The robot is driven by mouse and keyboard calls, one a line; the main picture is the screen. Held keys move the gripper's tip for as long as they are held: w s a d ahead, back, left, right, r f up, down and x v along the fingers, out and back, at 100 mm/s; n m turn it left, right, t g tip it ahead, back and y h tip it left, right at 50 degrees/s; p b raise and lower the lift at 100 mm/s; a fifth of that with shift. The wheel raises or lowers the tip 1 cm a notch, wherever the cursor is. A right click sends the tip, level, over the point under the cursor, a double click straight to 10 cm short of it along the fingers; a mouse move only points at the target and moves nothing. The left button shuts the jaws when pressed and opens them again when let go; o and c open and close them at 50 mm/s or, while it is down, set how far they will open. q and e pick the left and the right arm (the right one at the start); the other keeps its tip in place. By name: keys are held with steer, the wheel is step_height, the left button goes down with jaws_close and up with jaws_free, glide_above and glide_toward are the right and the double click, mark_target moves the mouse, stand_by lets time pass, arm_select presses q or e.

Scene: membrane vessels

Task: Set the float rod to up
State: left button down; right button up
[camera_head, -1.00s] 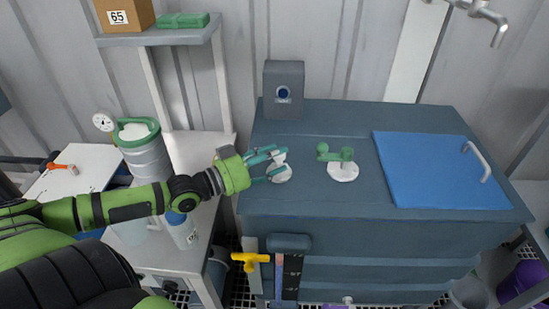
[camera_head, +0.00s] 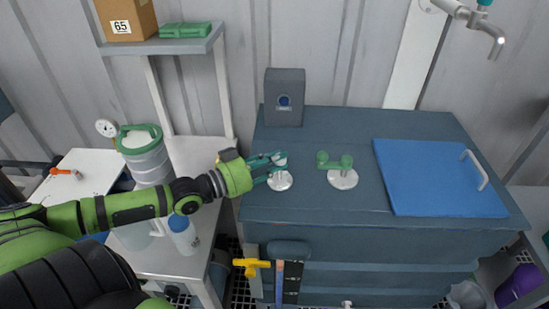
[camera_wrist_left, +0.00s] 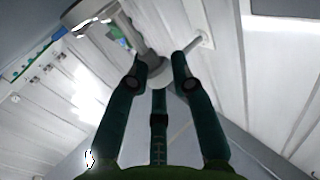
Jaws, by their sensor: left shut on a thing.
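The float rod, a short pale rod (camera_head: 281,162), stands on a round white base (camera_head: 280,181) on the dark blue-grey tank top. My left gripper (camera_head: 275,163) reaches in from the left and is shut on the rod's upper end. The rod looks about upright in the head view, though the fingers partly hide it. In the left wrist view the rod (camera_wrist_left: 143,38) runs from a pale disc to the fingertips (camera_wrist_left: 163,68). My right gripper is out of view.
A green two-knobbed fitting (camera_head: 335,160) on a white base stands just right of the rod. A grey box (camera_head: 284,97) stands behind. A blue lid (camera_head: 430,180) with a handle lies right. A yellow valve handle (camera_head: 251,267) is at the tank front.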

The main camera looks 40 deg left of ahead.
arm_select(q)
step_height(320, 180, up, 4)
steer(key=p, duration=0.3)
steer(key=shift+d+r, duration=0.1)
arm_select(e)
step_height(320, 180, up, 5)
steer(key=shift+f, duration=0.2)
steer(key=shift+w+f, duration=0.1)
arm_select(q)
steer(key=c, duration=1)
jaws_free()
steer(key=shift+d, duration=0.15)
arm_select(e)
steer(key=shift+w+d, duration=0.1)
arm_select(q)
steer(key=v, duration=1.2)
steer(key=shift+s+r, duration=0.1)
